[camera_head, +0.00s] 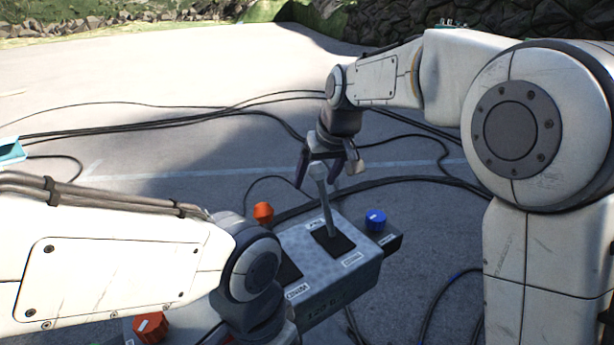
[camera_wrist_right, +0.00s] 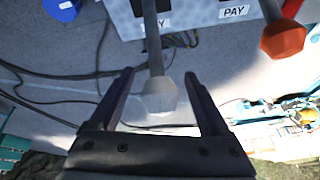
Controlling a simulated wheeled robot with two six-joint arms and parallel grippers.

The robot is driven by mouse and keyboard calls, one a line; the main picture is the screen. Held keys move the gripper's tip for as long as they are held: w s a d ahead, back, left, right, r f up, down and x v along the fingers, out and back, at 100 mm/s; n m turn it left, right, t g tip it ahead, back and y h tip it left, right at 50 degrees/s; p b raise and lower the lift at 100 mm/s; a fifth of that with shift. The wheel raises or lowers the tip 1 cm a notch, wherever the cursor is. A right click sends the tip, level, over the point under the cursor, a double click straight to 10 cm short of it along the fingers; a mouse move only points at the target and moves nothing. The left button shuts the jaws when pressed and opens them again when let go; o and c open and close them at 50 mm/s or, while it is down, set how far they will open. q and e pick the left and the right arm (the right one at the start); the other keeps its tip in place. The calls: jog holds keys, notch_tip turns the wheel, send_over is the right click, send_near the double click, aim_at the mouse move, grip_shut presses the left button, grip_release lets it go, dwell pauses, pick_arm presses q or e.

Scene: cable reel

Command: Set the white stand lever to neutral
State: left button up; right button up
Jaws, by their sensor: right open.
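The stand's speckled light grey control box (camera_head: 345,283) is in the lower middle of the head view. A pale lever (camera_head: 325,205) rises from a black slot plate between two small labels. It leans slightly left in the picture, and its exact slot position is hard to tell. My right gripper (camera_head: 321,172) is open around the lever's top, pointing down. In the right wrist view the lever's pale grey knob (camera_wrist_right: 160,98) sits between the open fingers (camera_wrist_right: 163,78), with a visible gap each side. My left gripper is hidden below its wrist or out of frame.
A blue knob (camera_head: 376,219) is right of the lever and an orange knob (camera_head: 263,212) is left of it. A red knob (camera_head: 150,326) is lower left. My left forearm covers part of the box. Black cables (camera_head: 170,125) cross the pavement behind.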

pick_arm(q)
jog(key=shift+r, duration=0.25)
pick_arm(e)
jog(key=shift+x, duration=0.8)
